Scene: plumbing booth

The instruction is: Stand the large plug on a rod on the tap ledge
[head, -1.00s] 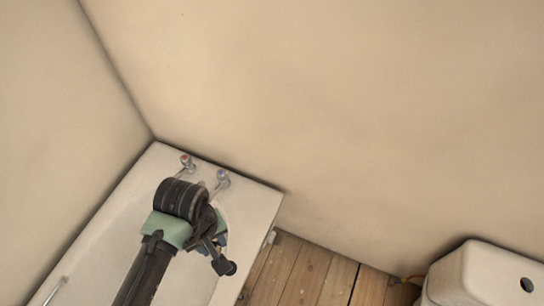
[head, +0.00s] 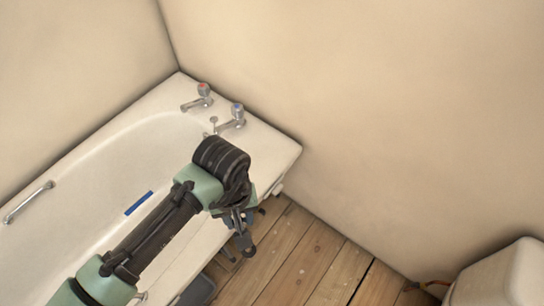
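The tap ledge (head: 268,143) is the flat white end of the bath in the corner. No other plug is clearly in view. My gripper (head: 243,242) points down past the bath's right side, below the ledge. The wrist partly hides it, and I cannot make out its opening or anything held.
A blue strip (head: 139,203) lies inside the bath (head: 95,185). A metal grab handle (head: 27,202) is on the bath's left rim. Wooden floorboards (head: 305,260) are open to the right, with a white cistern (head: 502,279) at lower right. A grey object (head: 198,291) sits low beside the bath.

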